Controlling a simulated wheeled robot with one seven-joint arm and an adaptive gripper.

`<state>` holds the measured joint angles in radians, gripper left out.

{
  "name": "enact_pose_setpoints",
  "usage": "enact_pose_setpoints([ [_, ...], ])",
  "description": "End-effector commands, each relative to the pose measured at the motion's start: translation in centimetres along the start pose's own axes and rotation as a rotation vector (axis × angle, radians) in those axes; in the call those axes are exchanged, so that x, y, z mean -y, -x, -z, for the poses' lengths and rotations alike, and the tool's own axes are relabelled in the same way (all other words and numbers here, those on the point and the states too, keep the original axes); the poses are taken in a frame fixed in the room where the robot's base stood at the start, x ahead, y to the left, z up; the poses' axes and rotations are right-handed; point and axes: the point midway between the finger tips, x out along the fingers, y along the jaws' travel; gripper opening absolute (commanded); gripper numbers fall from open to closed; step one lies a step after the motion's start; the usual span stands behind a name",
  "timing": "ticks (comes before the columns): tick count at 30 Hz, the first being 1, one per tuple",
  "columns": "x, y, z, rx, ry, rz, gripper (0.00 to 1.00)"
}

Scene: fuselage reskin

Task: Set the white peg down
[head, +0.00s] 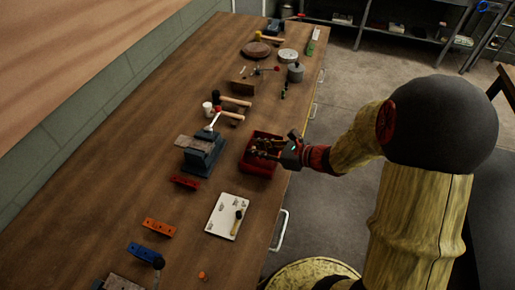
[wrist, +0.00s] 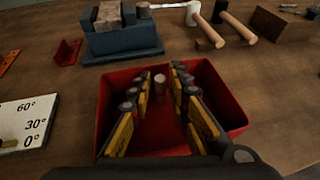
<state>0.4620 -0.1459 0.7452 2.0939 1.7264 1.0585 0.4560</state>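My gripper (head: 268,148) is over the red bin (head: 256,168) near the table's right edge. In the wrist view its two yellow-padded fingers (wrist: 161,82) are spread apart, reaching down into the red bin (wrist: 236,112). A small pale cylinder, apparently the white peg (wrist: 160,86), shows between the fingertips, with a gap visible on either side. It appears to be inside the bin; whether it touches the bin floor I cannot tell. In the head view the peg is not clear to see behind the gripper.
A blue vise (head: 203,155) stands left of the bin, with mallets (head: 228,113) behind it. A red bracket (head: 185,183), a white angle board (head: 222,215) and an orange block (head: 159,228) lie nearer. Bare tabletop (head: 110,170) runs along the left.

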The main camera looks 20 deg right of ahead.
Motion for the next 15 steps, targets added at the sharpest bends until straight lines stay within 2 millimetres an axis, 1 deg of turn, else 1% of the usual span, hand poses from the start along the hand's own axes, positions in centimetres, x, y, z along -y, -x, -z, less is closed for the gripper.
enact_pose_setpoints([
  [2,0.0,0.3,-0.5,0.000,0.001,0.001,0.18],
  [5,0.2,1.5,-0.4,0.000,-0.001,0.004,0.18],
  [15,0.2,7.7,-0.5,0.001,-0.001,0.006,0.18],
])
